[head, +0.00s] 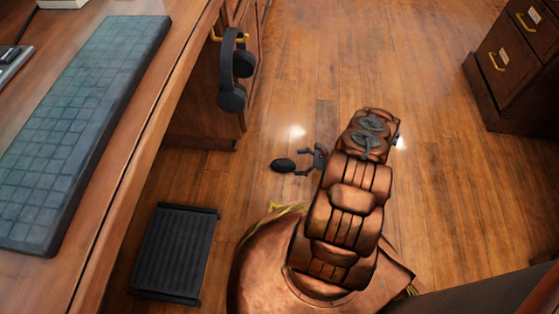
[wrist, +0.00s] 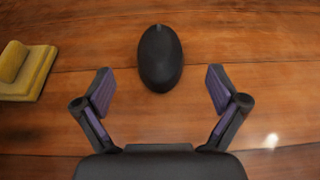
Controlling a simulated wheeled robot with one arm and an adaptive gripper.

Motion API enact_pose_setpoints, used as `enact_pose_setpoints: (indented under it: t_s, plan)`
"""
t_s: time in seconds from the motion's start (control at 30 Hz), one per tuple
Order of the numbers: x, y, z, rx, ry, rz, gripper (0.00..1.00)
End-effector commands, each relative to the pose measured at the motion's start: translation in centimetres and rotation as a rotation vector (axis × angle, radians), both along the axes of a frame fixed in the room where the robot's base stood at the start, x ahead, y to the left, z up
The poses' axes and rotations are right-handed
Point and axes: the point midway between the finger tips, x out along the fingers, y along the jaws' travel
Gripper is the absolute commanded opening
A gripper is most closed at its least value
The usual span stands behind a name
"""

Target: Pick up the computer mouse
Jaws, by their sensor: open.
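The computer mouse (wrist: 160,62) is a black oval lying on the wooden floor. In the wrist view it is at top centre, just beyond the fingertips and between their lines. In the head view the mouse (head: 283,165) lies left of my gripper (head: 305,161), near the desk's side. My gripper, also in the wrist view (wrist: 161,92), is open and empty, with purple-padded fingers on either side of the gap. The fingers do not appear to touch the mouse.
A desk with a large keyboard (head: 80,120) fills the left. Headphones (head: 234,70) hang on its side. A black ribbed footrest (head: 174,252) is on the floor. A drawer cabinet (head: 515,65) stands at right. A yellow object (wrist: 22,72) lies at left. Floor behind is clear.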

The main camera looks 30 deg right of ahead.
Motion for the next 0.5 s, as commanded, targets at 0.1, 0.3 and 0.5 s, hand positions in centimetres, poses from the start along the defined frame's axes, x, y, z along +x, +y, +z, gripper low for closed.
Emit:
enact_pose_setpoints:
  t_s: [0.1, 0.3, 0.5]
  plan:
    - [0.8, 1.1, -0.5, 0.003, -0.002, 0.006, 0.96]
    - [1.6, 1.9, -1.0, 0.002, -0.002, 0.009, 0.96]
    - [2.7, 3.1, -2.3, 0.000, 0.000, 0.007, 0.96]
